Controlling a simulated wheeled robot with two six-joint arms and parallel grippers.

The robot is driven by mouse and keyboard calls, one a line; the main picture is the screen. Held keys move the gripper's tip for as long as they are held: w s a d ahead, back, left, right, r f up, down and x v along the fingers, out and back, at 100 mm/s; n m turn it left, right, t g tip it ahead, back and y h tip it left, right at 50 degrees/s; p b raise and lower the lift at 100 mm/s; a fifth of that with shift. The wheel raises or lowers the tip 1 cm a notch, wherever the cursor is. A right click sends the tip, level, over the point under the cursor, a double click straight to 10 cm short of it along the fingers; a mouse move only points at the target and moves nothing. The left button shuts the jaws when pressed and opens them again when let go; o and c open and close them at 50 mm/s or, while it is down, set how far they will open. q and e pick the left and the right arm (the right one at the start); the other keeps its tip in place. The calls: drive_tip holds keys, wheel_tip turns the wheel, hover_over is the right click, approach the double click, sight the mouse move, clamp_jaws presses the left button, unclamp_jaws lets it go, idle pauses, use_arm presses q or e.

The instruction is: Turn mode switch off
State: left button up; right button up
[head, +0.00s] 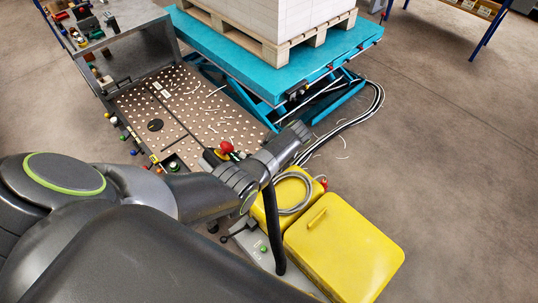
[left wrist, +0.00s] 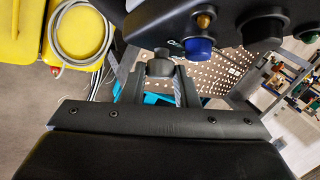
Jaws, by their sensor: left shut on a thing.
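My left gripper (left wrist: 160,88) shows in the left wrist view with its two dark fingers on either side of a black knob (left wrist: 160,66), taken to be the mode switch. It is shut on this knob. The knob's pointer and markings cannot be read, so its setting cannot be told. The dark control panel (left wrist: 225,28) fills the top of that view and carries a blue button (left wrist: 199,47) and a black round knob (left wrist: 264,26). In the head view my left arm reaches in from the left and hides most of the panel. My right gripper is not in view.
A red mushroom button (head: 226,147) stands beside my arm. Yellow cases (head: 343,252) lie to the right, with a coiled grey hose. A blue lift table (head: 345,45) bears a pallet (head: 270,48) with a white stack. A perforated plate (head: 190,108) lies in front. The floor at right is clear.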

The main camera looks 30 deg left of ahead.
use_arm(q)
drive_tip(key=shift+d+f+n+y+b, duration=0.1)
drive_tip(key=shift+n+y+b, duration=0.35)
drive_tip(key=shift+n+y, duration=0.05)
drive_tip(key=o, duration=1)
drive_tip(key=w+v, duration=0.1)
drive_tip(key=v, duration=1.6)
drive_tip(key=shift+s+d+b, duration=0.2)
drive_tip(key=shift+s+b, duration=0.1)
drive_tip(key=shift+b, duration=0.05)
